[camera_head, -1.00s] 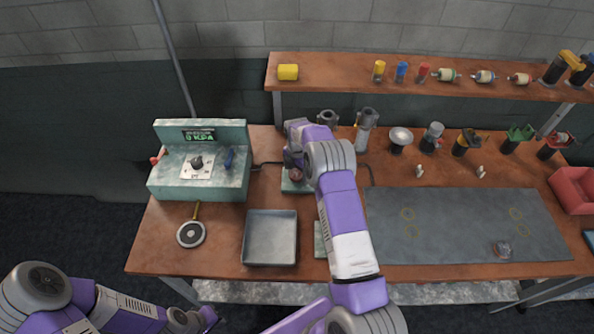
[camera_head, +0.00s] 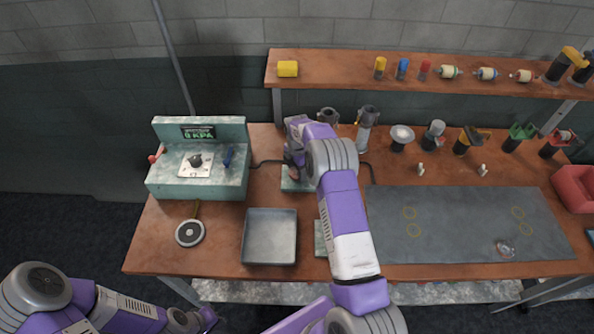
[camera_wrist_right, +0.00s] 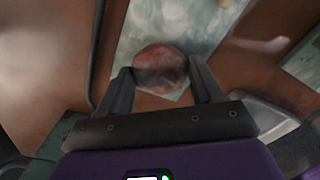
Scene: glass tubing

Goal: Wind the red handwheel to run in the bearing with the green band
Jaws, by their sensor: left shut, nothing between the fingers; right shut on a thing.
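The red handwheel (camera_wrist_right: 160,68) is a round, reddish knob over a pale green plate in the right wrist view. My right gripper (camera_wrist_right: 160,82) is shut on it, one finger at each side. In the head view the wheel (camera_head: 294,173) is mostly hidden by my right gripper (camera_head: 292,163), above the small green base (camera_head: 290,186). A pale spool with greenish bands (camera_head: 448,72) lies on the back shelf; I cannot tell whether it is the bearing. My left gripper (camera_head: 209,319) is shut and empty at the lower left, off the bench.
A green gauge box (camera_head: 198,160) reading 0 KPA stands at the left. A metal tray (camera_head: 270,211) and a round black-and-white tool (camera_head: 190,233) lie in front. A grey mat (camera_head: 465,225) covers the right. Holders with tools line the back; a red bin (camera_head: 574,188) is far right.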

